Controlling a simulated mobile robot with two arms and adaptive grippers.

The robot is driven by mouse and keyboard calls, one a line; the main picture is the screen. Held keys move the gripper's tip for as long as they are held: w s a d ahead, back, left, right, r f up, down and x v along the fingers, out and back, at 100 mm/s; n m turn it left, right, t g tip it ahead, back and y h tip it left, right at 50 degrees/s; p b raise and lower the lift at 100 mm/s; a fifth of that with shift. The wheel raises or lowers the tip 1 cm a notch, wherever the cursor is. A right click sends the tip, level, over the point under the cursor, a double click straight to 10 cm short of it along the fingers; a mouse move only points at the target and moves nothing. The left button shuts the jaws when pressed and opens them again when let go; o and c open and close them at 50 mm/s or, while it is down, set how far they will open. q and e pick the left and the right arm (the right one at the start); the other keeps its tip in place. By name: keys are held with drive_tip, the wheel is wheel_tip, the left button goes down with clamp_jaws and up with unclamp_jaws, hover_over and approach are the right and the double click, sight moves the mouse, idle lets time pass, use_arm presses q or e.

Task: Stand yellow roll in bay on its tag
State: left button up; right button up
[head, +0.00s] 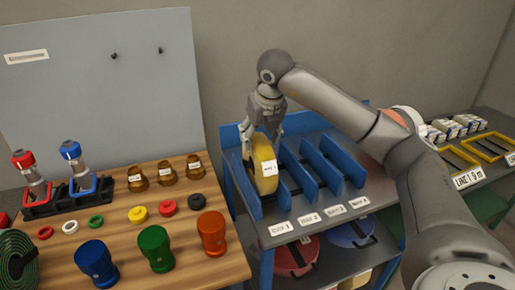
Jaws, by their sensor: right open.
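The yellow roll (262,183) stands upright on its edge in the leftmost bay of the blue rack (318,160), between blue dividers. A white label shows on its front-right side; its print is too small to read. My right gripper (261,143) points down over the roll, its open fingers on either side of the roll's top. I cannot tell whether the fingers touch it. White tags (281,228) line the rack's front edge below the bays; the leftmost sits below the roll's bay. My left gripper is not in view.
The bays right of the roll look empty. Red (292,256) and blue (349,232) rolls lie on the shelf below. A wooden table (189,258) on the left holds coloured pots, rings and bottles. White boxes (455,126) and yellow frames stand at right.

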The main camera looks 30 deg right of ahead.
drive_tip(key=v, duration=0.6)
drive_tip(key=shift+s+a+r+b, duration=0.1)
drive_tip(key=shift+s+r+b, duration=0.1)
drive_tip(key=shift+b, duration=0.15)
drive_tip(key=shift+f, duration=0.1)
